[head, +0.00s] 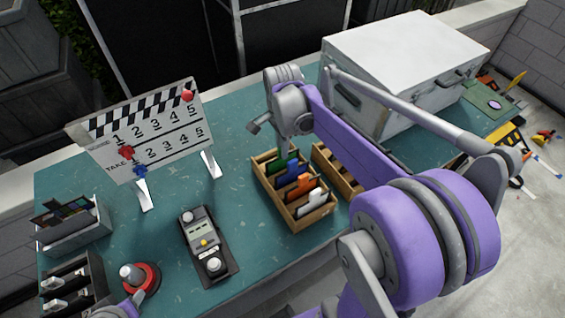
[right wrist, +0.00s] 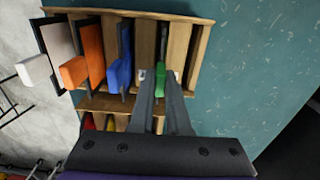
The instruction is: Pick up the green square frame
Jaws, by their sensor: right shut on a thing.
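The frame's lower part is hidden in the rack. My left gripper is not clearly in view.
Blue (head: 293,174), orange (head: 301,187) and white (head: 310,201) frames stand in the same rack. A second rack (head: 340,177) is beside it, partly behind my arm. A clapperboard (head: 150,135), a control box (head: 205,245) and a large white case (head: 400,60) surround them.

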